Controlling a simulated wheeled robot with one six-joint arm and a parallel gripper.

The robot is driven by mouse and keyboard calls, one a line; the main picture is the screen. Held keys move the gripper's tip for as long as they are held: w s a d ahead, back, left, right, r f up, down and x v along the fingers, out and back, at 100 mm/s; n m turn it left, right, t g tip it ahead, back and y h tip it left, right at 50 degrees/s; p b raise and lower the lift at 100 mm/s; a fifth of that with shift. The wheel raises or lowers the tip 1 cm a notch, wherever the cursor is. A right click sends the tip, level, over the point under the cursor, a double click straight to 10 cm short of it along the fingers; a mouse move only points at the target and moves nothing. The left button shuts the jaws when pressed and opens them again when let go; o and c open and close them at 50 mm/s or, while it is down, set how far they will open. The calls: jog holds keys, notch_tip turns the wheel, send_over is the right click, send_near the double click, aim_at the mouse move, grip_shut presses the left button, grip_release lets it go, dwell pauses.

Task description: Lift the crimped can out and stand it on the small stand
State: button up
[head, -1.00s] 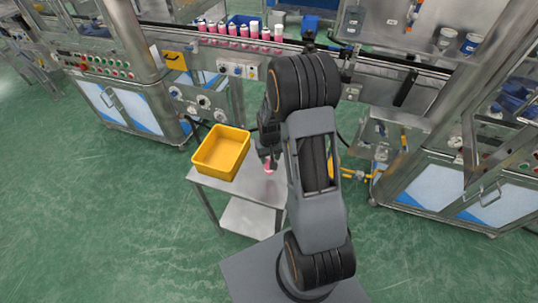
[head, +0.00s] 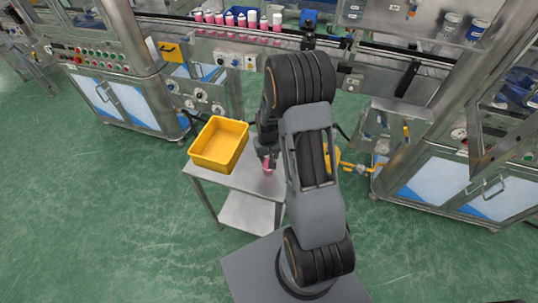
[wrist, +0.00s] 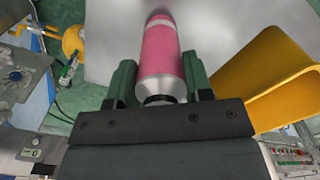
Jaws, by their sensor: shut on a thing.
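A pink can (wrist: 160,55) with a pale band and silver shoulder lies between the two green-padded fingers of my gripper (wrist: 160,85) in the wrist view. The fingers are shut on it near its silver end. In the head view my gripper (head: 266,157) is over the small metal stand (head: 240,181), right of the yellow bin. The pink can (head: 267,164) shows just below the fingers there, roughly upright. I cannot tell whether its base touches the stand top.
A yellow bin (head: 236,126) takes up the left part of the stand top; it is also at the right of the wrist view (wrist: 255,110). Behind is a conveyor line with several pink cans (head: 230,19). Green floor (head: 110,220) is open at left.

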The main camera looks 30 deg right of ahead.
jog(key=shift+f+b, duration=0.5)
dwell(0.3)
jog(key=o, duration=1.2)
notch_tip(320, 180, up, 14)
jog(key=shift+f+b, duration=0.1)
jog(key=shift+b, duration=0.35)
